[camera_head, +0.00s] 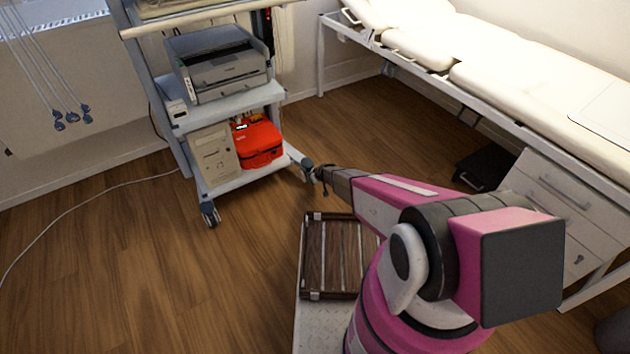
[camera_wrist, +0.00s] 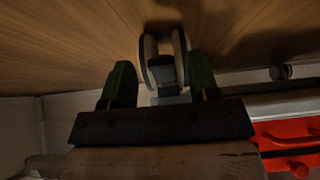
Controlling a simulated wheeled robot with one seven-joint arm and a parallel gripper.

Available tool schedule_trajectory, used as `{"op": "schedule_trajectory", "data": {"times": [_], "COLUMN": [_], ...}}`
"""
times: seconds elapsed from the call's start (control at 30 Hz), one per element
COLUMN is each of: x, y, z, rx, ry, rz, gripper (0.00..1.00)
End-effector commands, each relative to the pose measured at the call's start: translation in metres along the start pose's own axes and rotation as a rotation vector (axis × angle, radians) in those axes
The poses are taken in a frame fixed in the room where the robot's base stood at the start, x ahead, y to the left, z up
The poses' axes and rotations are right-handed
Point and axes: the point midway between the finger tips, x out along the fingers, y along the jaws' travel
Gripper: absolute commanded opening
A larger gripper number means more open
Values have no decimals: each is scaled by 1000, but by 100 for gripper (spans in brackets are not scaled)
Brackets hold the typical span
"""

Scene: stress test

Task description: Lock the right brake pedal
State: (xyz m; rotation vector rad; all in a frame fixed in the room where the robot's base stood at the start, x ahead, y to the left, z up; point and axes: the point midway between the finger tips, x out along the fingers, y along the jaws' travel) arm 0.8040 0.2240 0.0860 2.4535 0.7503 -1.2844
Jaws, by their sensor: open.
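The cart (camera_head: 232,182) stands at the back left on caster wheels. Its right front caster (camera_head: 306,172) is at the tip of my gripper (camera_head: 322,176). In the wrist view, the caster (camera_wrist: 151,60) has two wheels, and a small grey tab that looks like the brake pedal (camera_wrist: 170,98) shows below them. My gripper (camera_wrist: 161,72) is open, its two dark green fingers on either side of the caster and pedal. I cannot tell whether the fingers touch them. Whether the pedal is up or down is not clear. The left front caster (camera_head: 210,214) is clear of my arm.
A printer (camera_head: 218,72), a beige computer box (camera_head: 213,155) and a red case (camera_head: 258,145) sit on the cart's shelves. An examination bed (camera_head: 500,70) and white drawers (camera_head: 560,205) stand at the right. Wooden floor left of the cart is open, crossed by a cable (camera_head: 75,205).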

Motion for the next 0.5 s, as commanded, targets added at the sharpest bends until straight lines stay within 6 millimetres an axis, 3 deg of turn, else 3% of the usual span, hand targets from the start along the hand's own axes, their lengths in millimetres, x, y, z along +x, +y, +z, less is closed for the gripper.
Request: {"op": "schedule_trajectory", "data": {"times": [0.5], "x": [-90], "y": [0], "z": [0], "rx": [0], "ry": [1], "rz": [1], "gripper": [55]}}
